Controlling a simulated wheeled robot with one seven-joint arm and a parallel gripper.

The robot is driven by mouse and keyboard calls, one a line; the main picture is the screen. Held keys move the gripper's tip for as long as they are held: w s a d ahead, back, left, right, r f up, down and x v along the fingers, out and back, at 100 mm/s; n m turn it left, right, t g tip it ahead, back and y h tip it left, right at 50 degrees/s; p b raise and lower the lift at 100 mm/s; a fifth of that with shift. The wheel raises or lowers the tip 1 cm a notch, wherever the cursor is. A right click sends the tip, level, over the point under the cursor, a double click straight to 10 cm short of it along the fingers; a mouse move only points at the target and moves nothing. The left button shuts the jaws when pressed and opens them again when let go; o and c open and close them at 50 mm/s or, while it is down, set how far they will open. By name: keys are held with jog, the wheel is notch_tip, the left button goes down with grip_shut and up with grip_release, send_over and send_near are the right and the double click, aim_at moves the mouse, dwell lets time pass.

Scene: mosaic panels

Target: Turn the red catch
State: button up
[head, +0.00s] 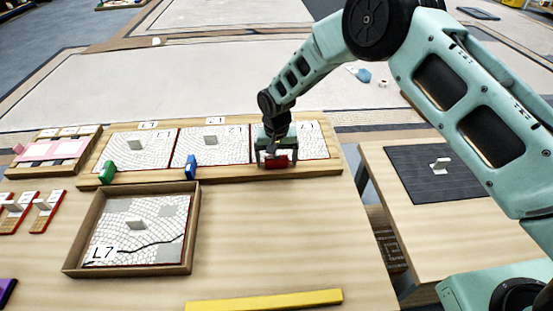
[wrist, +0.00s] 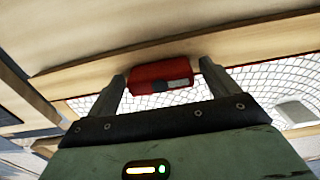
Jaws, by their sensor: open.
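The red catch (head: 277,161) sits on the front ledge of the panel rack, at the right-hand mosaic panel (head: 314,142). It lies lengthwise along the ledge. In the wrist view the red catch (wrist: 160,74) is a red block with a pale strip and a dark round spot on its near side. My gripper (head: 275,158) is over it. In the wrist view its two fingers (wrist: 163,80) are apart, with the catch between or just beyond their tips. I cannot tell whether they touch it.
A green catch (head: 107,172) and a blue catch (head: 190,166) stand on the same ledge to the left. A wooden tray (head: 67,262) holding a panel marked L7 and a yellow bar (head: 264,300) are nearer. A side table (head: 385,222) with a dark mat (head: 405,170) is at right.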

jog(key=c, duration=1)
jog(key=shift+n, duration=0.3)
jog(key=n+p, duration=0.1)
jog(key=n, duration=0.8)
jog(key=n+p, duration=0.1)
jog(key=n, duration=0.3)
jog(key=shift+n, duration=2.1)
